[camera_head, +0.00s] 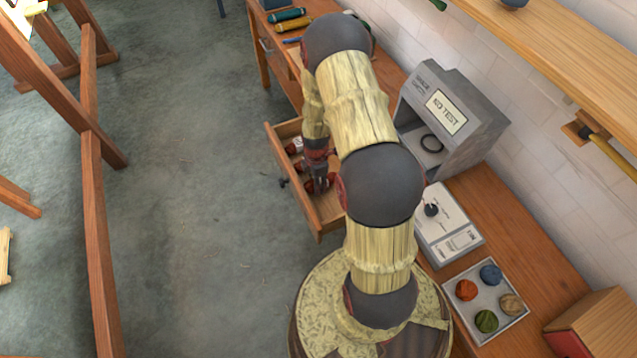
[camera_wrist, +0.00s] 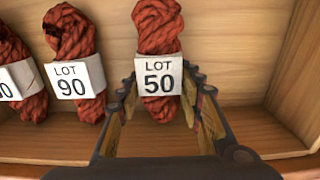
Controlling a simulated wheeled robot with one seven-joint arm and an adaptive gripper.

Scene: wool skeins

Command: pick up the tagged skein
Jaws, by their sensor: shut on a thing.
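Red rope-like skeins with white paper bands lie in an open drawer (camera_head: 322,218). In the wrist view, my gripper (camera_wrist: 160,84) has one finger on each side of the skein banded LOT 50 (camera_wrist: 157,28) and is shut on it. This skein lies lengthwise away from me with its band facing up. The skein banded LOT 90 (camera_wrist: 72,32) lies to its left, outside the fingers. A third skein (camera_wrist: 15,50) is cut off at the left edge, its band only partly readable. In the head view my gripper (camera_head: 319,182) reaches down into the drawer.
The drawer's wooden walls stand close around, with bare drawer floor (camera_wrist: 245,100) to the right of the held skein. A grey box reading NO TEST (camera_head: 450,112) and a tray of yarn balls (camera_head: 515,313) stand on the bench. Open floor lies left of the drawer.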

